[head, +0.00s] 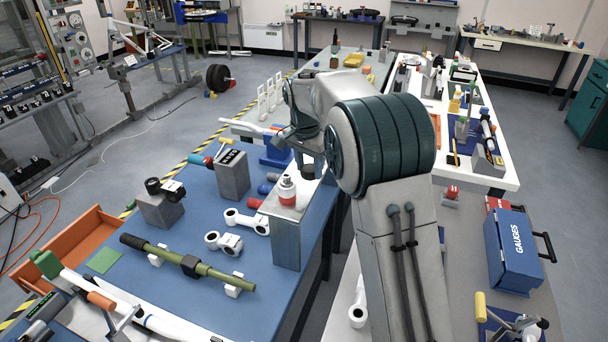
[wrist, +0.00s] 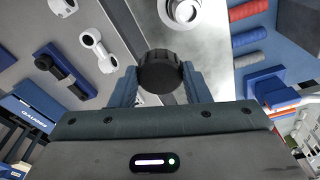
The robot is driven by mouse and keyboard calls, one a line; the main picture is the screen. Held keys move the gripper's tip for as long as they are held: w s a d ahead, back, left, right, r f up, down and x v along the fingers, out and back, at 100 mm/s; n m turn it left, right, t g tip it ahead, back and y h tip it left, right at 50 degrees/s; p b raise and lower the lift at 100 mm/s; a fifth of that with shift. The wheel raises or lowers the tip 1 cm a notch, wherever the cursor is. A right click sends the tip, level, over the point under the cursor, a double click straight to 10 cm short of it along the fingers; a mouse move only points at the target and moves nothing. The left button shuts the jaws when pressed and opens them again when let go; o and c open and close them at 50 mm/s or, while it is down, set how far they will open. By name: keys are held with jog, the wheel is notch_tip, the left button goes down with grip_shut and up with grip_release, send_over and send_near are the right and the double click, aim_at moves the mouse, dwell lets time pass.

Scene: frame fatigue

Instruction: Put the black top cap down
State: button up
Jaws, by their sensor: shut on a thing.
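The black top cap (wrist: 160,72) is round with a ridged side. It sits between the two blue-grey fingers of my gripper (wrist: 160,88), which is shut on it. In the head view the arm's wrist hangs over the blue bench, and a small dark shape that looks like the cap (head: 308,172) shows just above a tall grey metal block (head: 301,235). My arm hides most of the fingers there. I cannot tell whether the cap touches the block's top.
White link parts (head: 246,221), an olive tube (head: 185,264) on white supports and a grey cube (head: 232,175) are on the blue bench. A blue GAUGES case (head: 513,250) is at right.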

aim_at(304, 190)
jog(key=shift+w+a+f, duration=0.3)
jog(key=shift+a+f, duration=0.15)
jog(key=shift+a, duration=0.2)
jog(key=shift+f+p, duration=0.55)
jog(key=shift+f, duration=1.45)
jog(key=shift+f, duration=0.15)
jog(key=o, duration=0.9)
jog(key=shift+o, duration=0.2)
